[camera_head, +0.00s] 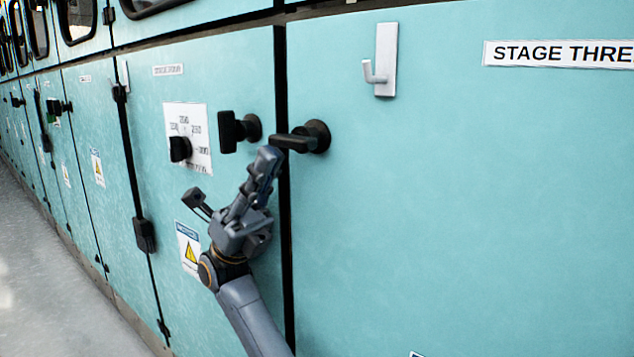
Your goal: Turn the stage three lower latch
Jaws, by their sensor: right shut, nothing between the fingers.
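The stage three panel (460,220) is a teal door on the right, with a cut-off label (560,54) reading "STAGE THRE". Its black latch (303,137) sits at the door's left edge. The latch handle lies nearly level and points left across the dark seam. My right gripper (268,158) is shut and empty. Its fingertips are just below the left end of the handle in the picture; I cannot tell whether they touch it. My left gripper is not in view.
A second black latch (238,131) with an upright handle is on the neighbouring door, left of the seam. A black rotary knob (180,149) on a white dial plate (201,122) is further left. A light grey hook (386,62) projects above right. Grey floor (50,285) is clear.

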